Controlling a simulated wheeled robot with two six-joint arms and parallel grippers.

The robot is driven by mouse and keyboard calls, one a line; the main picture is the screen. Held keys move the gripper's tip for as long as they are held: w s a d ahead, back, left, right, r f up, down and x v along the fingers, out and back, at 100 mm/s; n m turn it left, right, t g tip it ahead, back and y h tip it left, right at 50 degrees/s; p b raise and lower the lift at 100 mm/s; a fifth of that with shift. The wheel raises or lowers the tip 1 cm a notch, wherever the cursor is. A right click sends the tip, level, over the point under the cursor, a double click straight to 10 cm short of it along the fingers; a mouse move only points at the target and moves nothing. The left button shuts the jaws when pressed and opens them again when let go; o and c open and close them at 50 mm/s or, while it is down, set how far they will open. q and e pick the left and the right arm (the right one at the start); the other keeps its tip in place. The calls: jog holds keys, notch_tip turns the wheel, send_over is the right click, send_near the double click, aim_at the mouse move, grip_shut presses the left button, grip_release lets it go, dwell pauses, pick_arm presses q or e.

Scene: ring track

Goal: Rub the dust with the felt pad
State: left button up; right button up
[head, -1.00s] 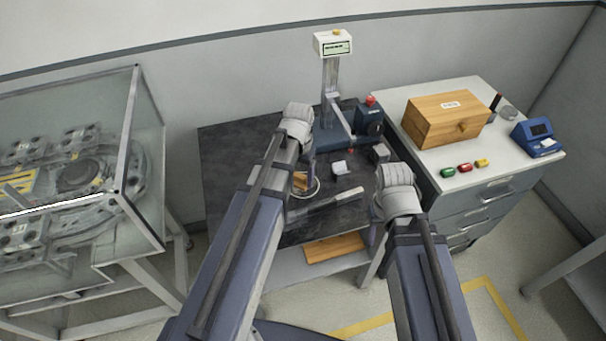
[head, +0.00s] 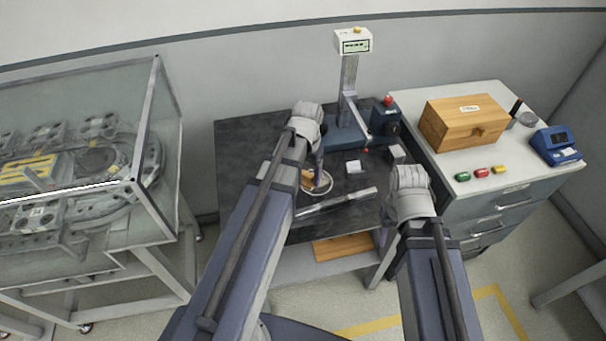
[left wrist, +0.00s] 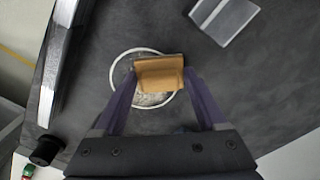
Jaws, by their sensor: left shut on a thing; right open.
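The tan felt pad (left wrist: 160,74) is held between the two purple fingers of my left gripper (left wrist: 158,80). It also shows in the head view (head: 307,178). The pad is over a thin white ring (left wrist: 118,66) on the dark tabletop and covers part of it. Pale speckled dust (left wrist: 152,99) shows inside the ring, just below the pad in the left wrist view. I cannot tell whether the pad touches the surface. My right gripper (head: 384,238) is open and empty at the table's front right edge, its fingers partly hidden by its wrist.
A long metal bar (head: 336,201) lies in front of the ring. A drawer cabinet (head: 490,203) with a wooden box (head: 463,122) adjoins at right. The table's left part is clear.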

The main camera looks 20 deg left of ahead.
aim_at(329, 181)
pick_arm(q)
jog(key=shift+w+d+f, duration=0.1)
jog(key=shift+w+d, duration=0.3)
jog(key=shift+d, duration=0.25)
jog(key=shift+w+d, duration=0.4)
jog(key=shift+d, duration=0.2)
jog(key=shift+w+d, duration=0.65)
jog(key=shift+d, duration=0.2)
jog(key=shift+w+d, duration=0.6)
jog(key=shift+d, duration=0.25)
jog(key=shift+s, duration=0.1)
jog(key=shift+s+d, duration=0.3)
jog(key=shift+s, duration=0.2)
jog(key=shift+a, duration=0.1)
jog(key=shift+s+a, duration=0.55)
jog(key=shift+a, duration=0.3)
jog(key=shift+s+a, duration=0.55)
jog(key=shift+a, duration=0.3)
